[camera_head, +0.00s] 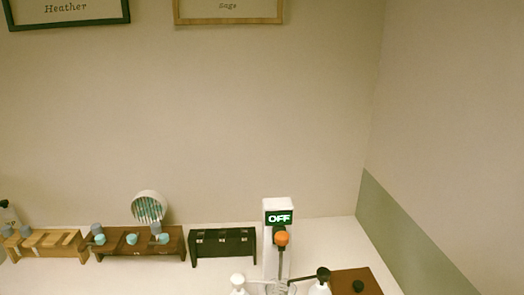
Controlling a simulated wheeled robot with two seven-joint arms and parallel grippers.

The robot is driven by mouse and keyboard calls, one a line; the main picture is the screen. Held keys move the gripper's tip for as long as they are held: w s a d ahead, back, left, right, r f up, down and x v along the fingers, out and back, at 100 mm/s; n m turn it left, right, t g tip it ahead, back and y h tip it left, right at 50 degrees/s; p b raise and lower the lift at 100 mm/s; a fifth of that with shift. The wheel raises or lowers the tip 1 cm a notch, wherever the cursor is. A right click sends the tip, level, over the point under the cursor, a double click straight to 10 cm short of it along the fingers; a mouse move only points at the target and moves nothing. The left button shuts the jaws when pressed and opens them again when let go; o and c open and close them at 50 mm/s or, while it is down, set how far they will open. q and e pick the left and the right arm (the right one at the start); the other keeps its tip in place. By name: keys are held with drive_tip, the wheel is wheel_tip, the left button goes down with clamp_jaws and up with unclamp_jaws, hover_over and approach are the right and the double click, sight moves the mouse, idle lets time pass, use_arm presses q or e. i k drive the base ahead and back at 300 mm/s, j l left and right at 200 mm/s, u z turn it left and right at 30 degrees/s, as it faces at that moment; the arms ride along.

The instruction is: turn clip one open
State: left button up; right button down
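I cannot tell for certain which thing is clip one. A black rack (223,245) stands on the white counter and has a few small pale pieces along its top; they are too small to tell whether they are clips. A white stand (284,258) with a lit sign reading OFF has an orange knob (281,238) on its front. Thin grey parts (272,287) lie at its foot, cut off by the bottom edge. Neither of my grippers is in view.
A dark wooden rack (170,243) and a lighter rack (66,240) hold blue-capped bottles at left. A round white holder (149,206) stands behind. Pump bottles with white (238,282) and black (322,273) heads flank the stand. A brown box (357,283) sits at right.

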sight(100, 238)
drive_tip(key=i+j+u, duration=0.15)
drive_tip(key=j, duration=1.95)
drive_tip(key=k, duration=0.05)
